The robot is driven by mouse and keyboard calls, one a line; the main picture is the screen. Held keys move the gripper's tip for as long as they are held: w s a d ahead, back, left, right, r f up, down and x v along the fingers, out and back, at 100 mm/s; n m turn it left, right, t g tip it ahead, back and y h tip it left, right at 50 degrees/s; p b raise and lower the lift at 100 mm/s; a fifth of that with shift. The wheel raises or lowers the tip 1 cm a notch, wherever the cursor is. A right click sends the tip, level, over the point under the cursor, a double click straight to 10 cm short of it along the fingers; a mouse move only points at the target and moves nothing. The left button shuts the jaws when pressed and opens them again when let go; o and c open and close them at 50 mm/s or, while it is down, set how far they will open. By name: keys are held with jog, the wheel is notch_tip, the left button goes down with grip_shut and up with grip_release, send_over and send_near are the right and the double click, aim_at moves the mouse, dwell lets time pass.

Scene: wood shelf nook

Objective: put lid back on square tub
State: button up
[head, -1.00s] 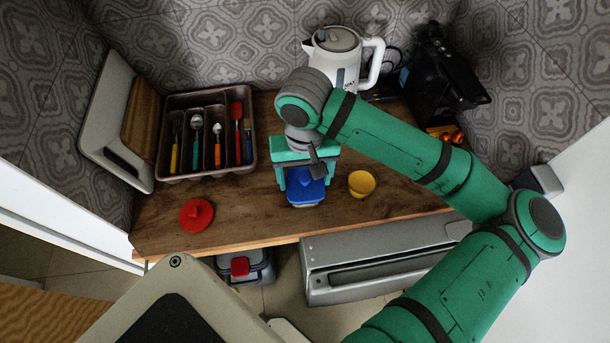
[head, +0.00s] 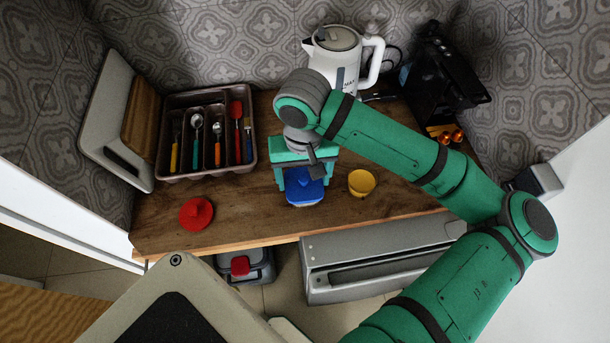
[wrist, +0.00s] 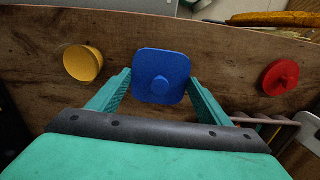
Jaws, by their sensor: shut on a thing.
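The blue square lid (head: 304,187) with a round knob is near the middle of the counter's front. In the wrist view the lid (wrist: 161,76) sits flat-looking between my two fingertips, which are at its left and right edges. My gripper (head: 304,172) points down and is shut on the lid. A thin pale edge shows under the lid's front in the head view; it may be the square tub, but the lid hides nearly all of it. I cannot tell whether the lid is seated or just above.
A yellow cup (head: 361,183) stands close right of the lid. A red round lid (head: 196,213) lies at the left. A cutlery tray (head: 162,150), a white kettle (head: 338,60) and a black machine (head: 440,75) stand behind. The wooden counter (head: 255,215) is bare between the lids.

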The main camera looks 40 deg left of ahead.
jog(key=shift+s, duration=0.1)
jog(key=o, duration=1.3)
jog(key=shift+c, duration=0.2)
jog(key=shift+r, duration=3.5)
grip_shut()
jog(key=shift+d, duration=0.1)
